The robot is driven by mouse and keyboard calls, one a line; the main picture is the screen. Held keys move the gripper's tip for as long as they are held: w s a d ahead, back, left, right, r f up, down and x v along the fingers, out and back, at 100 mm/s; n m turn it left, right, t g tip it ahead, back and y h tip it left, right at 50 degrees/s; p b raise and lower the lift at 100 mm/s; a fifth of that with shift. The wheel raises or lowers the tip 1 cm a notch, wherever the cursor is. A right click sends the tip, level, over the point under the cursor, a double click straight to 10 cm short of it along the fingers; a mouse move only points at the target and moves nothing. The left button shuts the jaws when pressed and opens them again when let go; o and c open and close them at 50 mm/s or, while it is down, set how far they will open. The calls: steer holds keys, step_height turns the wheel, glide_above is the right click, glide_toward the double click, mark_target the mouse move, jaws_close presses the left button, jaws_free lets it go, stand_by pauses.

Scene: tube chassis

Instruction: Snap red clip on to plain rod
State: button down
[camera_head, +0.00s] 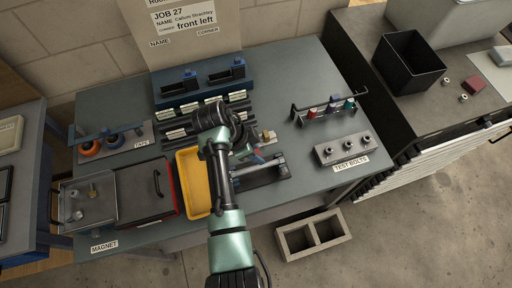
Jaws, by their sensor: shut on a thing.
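My gripper (262,150) is at the middle of the bench, just above and behind a black fixture (262,178). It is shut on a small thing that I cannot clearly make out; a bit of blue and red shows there. The fixture carries a pale, plain-looking rod (258,167) lying across it, with a grey upright at its right end. My wrist hides part of the area behind it. A small red piece (311,113), perhaps a clip, sits on a black rack (297,118) at the right, beside blue and green pieces.
A yellow tray (188,163) stands left of the fixture, close to my arm. A grey block labelled TEST BOLTS (325,155) is at right. Dark slotted holders (180,130) fill the back. A black bin (408,62) stands on the right bench. Bench surface between fixture and rack is partly clear.

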mark_target(259, 166)
steer(key=shift+f+b, duration=2.15)
steer(key=shift+f, duration=0.35)
steer(key=shift+f, duration=0.25)
steer(key=shift+f+b, duration=1.1)
steer(key=shift+c, duration=2.3)
jaws_free()
